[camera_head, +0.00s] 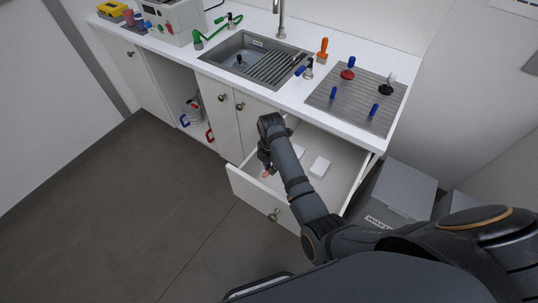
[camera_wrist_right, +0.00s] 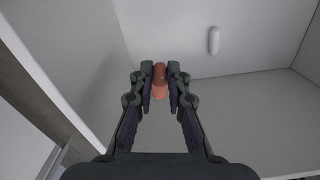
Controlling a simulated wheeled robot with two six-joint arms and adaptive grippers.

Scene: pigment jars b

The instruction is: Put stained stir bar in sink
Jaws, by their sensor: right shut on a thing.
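My right gripper (camera_head: 265,165) reaches down into the open white drawer (camera_head: 247,192) below the counter. In the right wrist view the same gripper (camera_wrist_right: 160,80) is shut on a reddish-brown, capsule-shaped stir bar (camera_wrist_right: 160,74), stained in colour. The bar lies between the two fingertips; a small orange-pink part of it (camera_head: 266,174) shows below the gripper in the head view. A clean white stir bar (camera_wrist_right: 213,40) lies apart in the drawer. The grey sink (camera_head: 226,62) with a ribbed drainer is set in the counter behind the drawer. My left gripper is not in view.
White blocks (camera_head: 320,167) lie in the drawer. A faucet (camera_head: 279,22) stands behind the sink. An orange-handled tool (camera_head: 322,50) stands right of the sink, beside a grey ribbed mat (camera_head: 340,99) with coloured-handled tools. A grey waste bin (camera_head: 400,190) stands right of the drawer.

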